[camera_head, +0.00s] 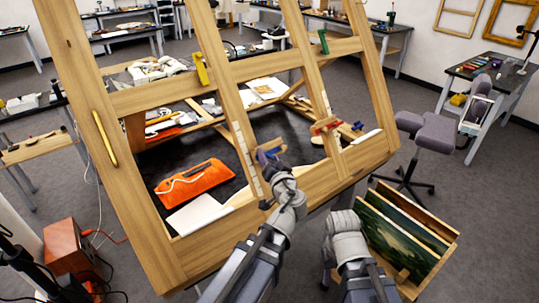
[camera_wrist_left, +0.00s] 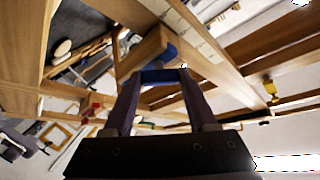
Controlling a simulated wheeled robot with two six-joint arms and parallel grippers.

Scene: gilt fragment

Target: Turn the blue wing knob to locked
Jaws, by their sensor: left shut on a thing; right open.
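In the left wrist view the blue knob (camera_wrist_left: 160,77) lies between the two dark fingers of my left gripper (camera_wrist_left: 160,88), against the wood. The knob is partly hidden by the gripper, and I cannot tell its turn angle exactly. My right gripper (camera_head: 345,222) is open at the lower right, away from the frame; its fingertips are not clearly seen.
A red knob (camera_head: 325,126), a green knob (camera_head: 323,42) and a yellow knob (camera_head: 201,68) are on the same frame. An orange pouch (camera_head: 193,180) lies behind its bars. A wooden crate of paintings (camera_head: 450,238) stands at the right, near my right arm.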

